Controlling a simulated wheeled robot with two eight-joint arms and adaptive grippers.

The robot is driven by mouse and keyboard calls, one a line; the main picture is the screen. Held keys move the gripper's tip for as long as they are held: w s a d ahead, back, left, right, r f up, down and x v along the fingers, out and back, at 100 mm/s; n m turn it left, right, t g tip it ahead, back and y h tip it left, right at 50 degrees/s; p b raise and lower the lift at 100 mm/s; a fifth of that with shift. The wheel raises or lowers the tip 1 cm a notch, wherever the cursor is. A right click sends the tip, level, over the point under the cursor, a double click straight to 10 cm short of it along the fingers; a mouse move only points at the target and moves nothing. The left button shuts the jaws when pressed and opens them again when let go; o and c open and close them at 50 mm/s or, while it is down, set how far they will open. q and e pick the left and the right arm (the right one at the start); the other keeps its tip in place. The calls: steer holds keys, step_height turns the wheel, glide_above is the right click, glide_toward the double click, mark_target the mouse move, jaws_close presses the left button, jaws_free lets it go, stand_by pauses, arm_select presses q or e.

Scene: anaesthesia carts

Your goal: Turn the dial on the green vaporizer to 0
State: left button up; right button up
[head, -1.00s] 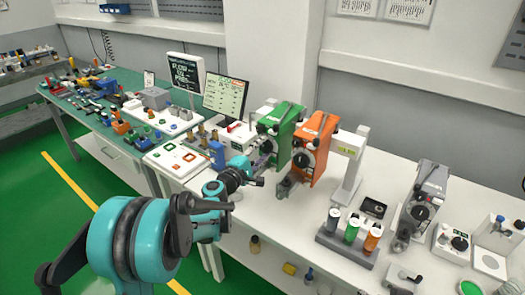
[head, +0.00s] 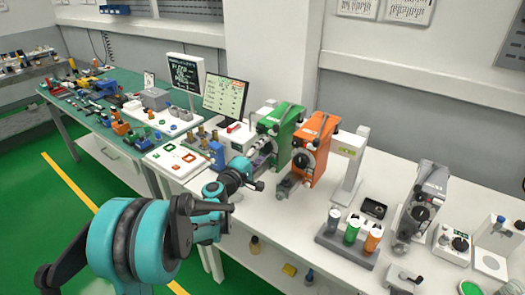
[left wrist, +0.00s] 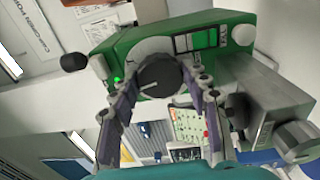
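The green vaporizer (head: 287,125) stands on the white bench, left of the orange one. In the left wrist view its green body (left wrist: 215,30) fills the upper middle, tilted, with a round black dial (left wrist: 160,76) on a pale scale plate. My left gripper (head: 263,160) is at the front of the green vaporizer. In the left wrist view its two fingers (left wrist: 160,84) lie on either side of the dial and their tips appear to touch it. The dial numbers are too small to read. My right gripper is not in view.
The orange vaporizer (head: 318,150) stands close on the right. A grey device (head: 420,200) and a rack of coloured cylinders (head: 345,243) stand further right. A monitor (head: 226,97) is behind on the left. The bench front near the orange vaporizer is clear.

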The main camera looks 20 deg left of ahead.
arm_select(q)
steer(key=o, duration=0.3)
steer(key=shift+o, duration=0.2)
steer(key=v, duration=1.2)
steer(key=shift+f, duration=0.15)
